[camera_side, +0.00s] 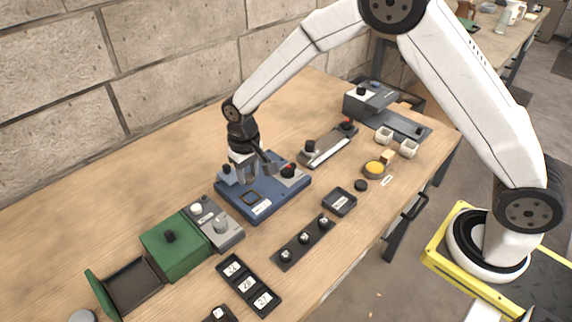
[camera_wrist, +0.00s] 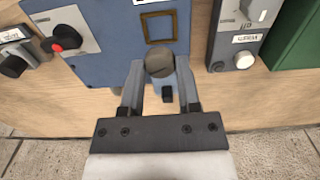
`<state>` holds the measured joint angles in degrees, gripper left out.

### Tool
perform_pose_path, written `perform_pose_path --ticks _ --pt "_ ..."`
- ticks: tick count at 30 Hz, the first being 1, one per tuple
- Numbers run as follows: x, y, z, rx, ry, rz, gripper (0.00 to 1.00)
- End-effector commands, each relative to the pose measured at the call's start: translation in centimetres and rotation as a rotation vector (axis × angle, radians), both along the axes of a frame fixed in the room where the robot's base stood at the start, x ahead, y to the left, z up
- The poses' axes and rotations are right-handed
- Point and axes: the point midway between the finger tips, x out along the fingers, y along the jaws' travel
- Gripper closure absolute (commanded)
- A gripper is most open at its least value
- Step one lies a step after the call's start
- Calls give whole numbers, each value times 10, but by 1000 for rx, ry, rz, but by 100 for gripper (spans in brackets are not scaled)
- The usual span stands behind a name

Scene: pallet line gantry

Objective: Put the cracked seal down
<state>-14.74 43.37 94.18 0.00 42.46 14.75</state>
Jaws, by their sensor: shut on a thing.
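My gripper (camera_wrist: 158,75) points down over the rear part of the blue device, and it also shows in the side view (camera_side: 246,180). It is shut on a dull grey round piece (camera_wrist: 160,63), seen between the fingertips; I take it for the seal, and no crack can be made out. In the side view the fingers hide it. The blue device (camera_side: 266,207) has a brown square frame (camera_side: 250,197) on its top, just in front of the gripper. Whether the piece touches the device cannot be told.
A grey switch box (camera_side: 228,236) and a green box (camera_side: 172,250) stand left of the device. A small black tray (camera_side: 340,203), a knob strip (camera_side: 304,240) and a numbered tray (camera_side: 262,302) lie in front. The wood behind the device is clear.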

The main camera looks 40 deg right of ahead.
Motion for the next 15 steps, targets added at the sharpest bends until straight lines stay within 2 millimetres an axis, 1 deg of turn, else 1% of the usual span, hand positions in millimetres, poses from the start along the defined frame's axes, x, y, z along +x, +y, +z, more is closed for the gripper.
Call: perform_pose_path --ticks 11,15 --pt "0 -1 1 0 0 0 87" --pt "-3 -6 1 0 1 -1 87"
